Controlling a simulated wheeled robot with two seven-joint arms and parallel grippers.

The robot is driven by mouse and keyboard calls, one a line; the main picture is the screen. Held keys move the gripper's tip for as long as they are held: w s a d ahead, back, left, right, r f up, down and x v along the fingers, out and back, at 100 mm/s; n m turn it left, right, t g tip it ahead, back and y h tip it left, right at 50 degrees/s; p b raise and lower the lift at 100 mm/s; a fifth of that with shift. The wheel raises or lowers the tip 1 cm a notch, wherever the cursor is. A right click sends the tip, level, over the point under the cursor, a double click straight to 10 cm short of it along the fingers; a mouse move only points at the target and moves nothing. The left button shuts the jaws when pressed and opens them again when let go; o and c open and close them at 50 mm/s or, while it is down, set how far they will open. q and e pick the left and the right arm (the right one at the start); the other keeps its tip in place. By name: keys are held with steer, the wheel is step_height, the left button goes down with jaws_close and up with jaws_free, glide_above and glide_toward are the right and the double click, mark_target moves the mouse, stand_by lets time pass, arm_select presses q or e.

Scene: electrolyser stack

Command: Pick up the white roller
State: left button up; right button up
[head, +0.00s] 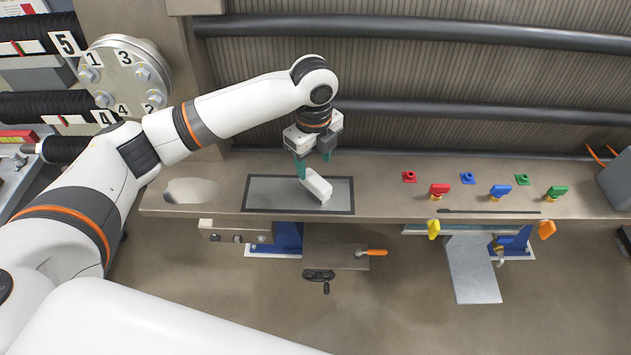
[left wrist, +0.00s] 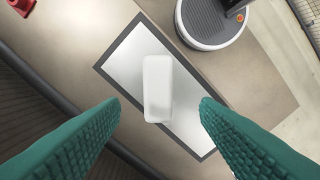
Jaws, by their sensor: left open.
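The white roller (head: 317,187) is a rounded, elongated white piece lying on a grey panel with a dark border (head: 262,208) on the workbench. In the left wrist view the roller (left wrist: 157,85) lies across the bordered panel (left wrist: 192,122), between my two finger lines. My left gripper (head: 314,166) hangs over the roller with its teal fingers apart. In the left wrist view its fingers (left wrist: 160,106) are spread wide on either side of the roller, with clear gaps and nothing between them gripped. My right gripper is not in view.
Red (head: 439,189), blue (head: 500,191) and green (head: 556,192) handles stand on the bench to the right. Dark horizontal pipes (head: 450,113) run behind. A vise-like fixture (head: 335,250) sits below the front edge. A numbered flange (head: 124,76) stands at left.

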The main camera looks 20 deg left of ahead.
mark_target(315, 179)
arm_select(q)
steer(key=shift+f, duration=0.8)
step_height(315, 179, down, 5)
steer(key=p, duration=0.2)
steer(key=shift+d+p, duration=0.15)
steer(key=shift+p, duration=0.2)
steer(key=shift+f, duration=0.2)
jaws_close()
step_height(315, 179, up, 9)
steer(key=b, duration=0.3)
steer(key=shift+w+r, duration=0.1)
steer(key=shift+r, duration=0.45)
